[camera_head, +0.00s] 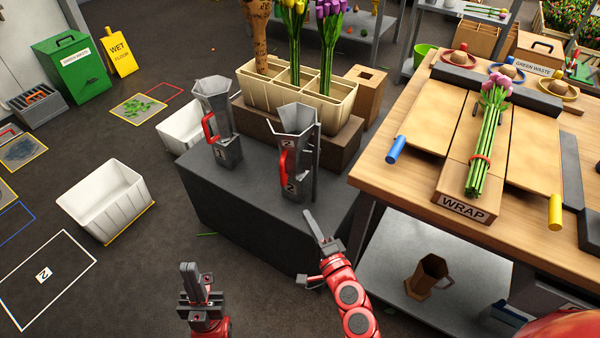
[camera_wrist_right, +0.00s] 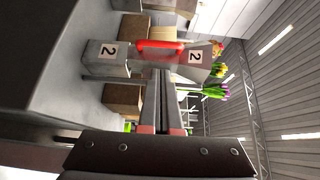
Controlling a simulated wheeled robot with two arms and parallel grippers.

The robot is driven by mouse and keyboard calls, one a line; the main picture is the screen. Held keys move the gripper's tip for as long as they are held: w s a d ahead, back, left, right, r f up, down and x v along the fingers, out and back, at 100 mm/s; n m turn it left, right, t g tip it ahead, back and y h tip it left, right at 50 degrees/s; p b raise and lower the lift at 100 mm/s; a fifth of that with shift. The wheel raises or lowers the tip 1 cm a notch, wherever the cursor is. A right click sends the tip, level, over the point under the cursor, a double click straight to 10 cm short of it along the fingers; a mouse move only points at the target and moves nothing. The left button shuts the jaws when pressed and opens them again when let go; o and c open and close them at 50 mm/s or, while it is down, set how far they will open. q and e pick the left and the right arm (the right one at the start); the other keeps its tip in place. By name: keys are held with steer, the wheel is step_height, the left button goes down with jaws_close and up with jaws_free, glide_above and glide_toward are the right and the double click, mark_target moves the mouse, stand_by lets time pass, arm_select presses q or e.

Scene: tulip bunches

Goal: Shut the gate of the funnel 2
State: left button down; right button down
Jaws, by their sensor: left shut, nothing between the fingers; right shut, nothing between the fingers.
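Funnel 2 (camera_head: 294,140) stands upright on a grey stand, a grey metal hopper with a "2" label above and below. Its red gate handle (camera_head: 284,162) shows on its left side. In the right wrist view funnel 2 (camera_wrist_right: 207,62) appears sideways, with the red handle (camera_wrist_right: 160,45) beyond my fingertips. My right gripper (camera_head: 318,226) is shut and empty, in front of and below the funnel, apart from the handle. My left gripper (camera_head: 190,280) is shut and empty, low at the front left, away from both funnels. Whether the gate is open is unclear.
Funnel 1 (camera_head: 213,100) with its red handle stands left on the same grey stand (camera_head: 240,205). A divided cream flower bin (camera_head: 340,103) is behind. The wooden wrapping table (camera_head: 420,190) bounds the right side. A white crate (camera_head: 105,200) stands on the floor left.

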mark_target(283, 176)
steer(key=x, duration=1.3)
steer(key=shift+w+a, duration=0.3)
steer(key=shift+w+a+m+h+p, duration=0.4)
steer(key=shift+w+m+h+p, duration=0.1)
steer(key=shift+h, duration=0.2)
steer(key=w+m+h, duration=0.1)
steer(key=h, duration=0.1)
steer(key=w+a+m+h, duration=0.1)
steer(key=w+m+t+h, duration=0.1)
steer(key=h, duration=0.1)
steer(key=shift+a+m+h, duration=0.3)
steer(key=shift+a, duration=0.1)
steer(key=shift+r, duration=0.1)
